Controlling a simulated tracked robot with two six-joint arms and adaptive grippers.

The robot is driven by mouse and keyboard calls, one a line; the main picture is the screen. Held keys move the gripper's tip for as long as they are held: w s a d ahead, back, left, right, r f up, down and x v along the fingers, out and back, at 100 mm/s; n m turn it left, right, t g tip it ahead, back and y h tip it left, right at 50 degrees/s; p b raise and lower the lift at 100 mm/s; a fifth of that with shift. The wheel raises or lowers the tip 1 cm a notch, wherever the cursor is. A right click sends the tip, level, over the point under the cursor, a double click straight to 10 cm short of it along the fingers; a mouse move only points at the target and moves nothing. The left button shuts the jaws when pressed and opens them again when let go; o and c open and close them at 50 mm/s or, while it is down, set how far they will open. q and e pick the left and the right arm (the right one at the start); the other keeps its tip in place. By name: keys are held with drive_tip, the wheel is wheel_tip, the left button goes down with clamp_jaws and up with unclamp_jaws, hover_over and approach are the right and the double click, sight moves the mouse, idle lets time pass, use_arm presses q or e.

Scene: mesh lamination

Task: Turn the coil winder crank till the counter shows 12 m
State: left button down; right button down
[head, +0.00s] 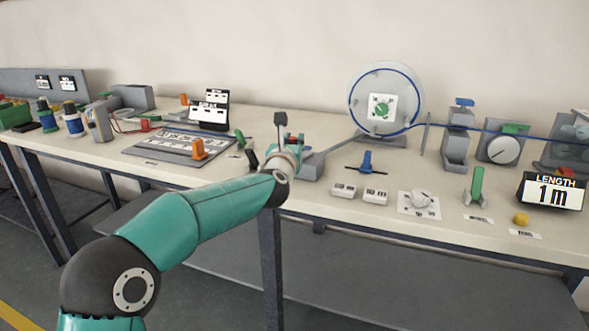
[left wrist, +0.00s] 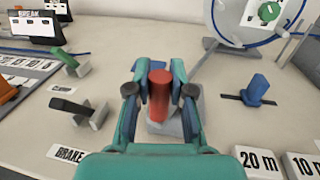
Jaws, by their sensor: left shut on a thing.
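The coil winder's large pale reel (head: 407,84) stands at the back of the bench with blue cable around its rim. Part of it shows in the left wrist view (left wrist: 222,20). The counter (head: 553,193) at the right reads LENGTH 1 m. My left gripper (left wrist: 159,92) is shut on an upright red handle (left wrist: 160,97), seemingly the crank's, above a grey base (left wrist: 165,128). In the head view my left gripper (head: 289,150) partly hides the handle and base. A grey bar runs from there toward the reel. My right gripper is not in view.
A black lever (left wrist: 75,107) with a BRAKE label and a green lever (left wrist: 66,58) stand left of the gripper. Blue cable runs right past a dial (head: 503,150).

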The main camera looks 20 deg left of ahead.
use_arm(q)
drive_tip(key=m+h+b, duration=0.1)
drive_tip(key=b, duration=0.1)
drive_tip(key=a+m+h+b, duration=0.1)
drive_tip(key=h+b, duration=0.1)
drive_tip(key=b, duration=0.1)
drive_tip(key=w+f+m+h+b, duration=0.1)
drive_tip(key=b, duration=0.1)
drive_tip(key=shift+a+b, duration=0.25)
drive_tip(key=shift+b, duration=0.1)
drive_tip(key=shift+w+r+m+h, duration=0.1)
drive_tip(key=shift+r+m+h, duration=0.2)
drive_tip(key=shift+h, duration=0.5)
drive_tip(key=shift+w+a+m+g+h+p, duration=0.25)
drive_tip(key=shift+m+g+h+p, duration=0.7)
drive_tip(key=shift+p, duration=2.55)
drive_tip(key=shift+w+a+m+g+h+p, duration=0.1)
drive_tip(key=shift+w+m+g+h+p, duration=0.3)
drive_tip(key=shift+m+h+p, duration=2.05)
drive_tip(key=shift+w+a+n+g+h+p, duration=0.3)
drive_tip(key=shift+g+h+p, duration=0.4)
drive_tip(key=shift+p, duration=3.8)
drive_tip(key=shift+d, duration=0.1)
drive_tip(key=c, duration=1)
unclamp_jaws()
drive_tip(key=shift+r, duration=0.1)
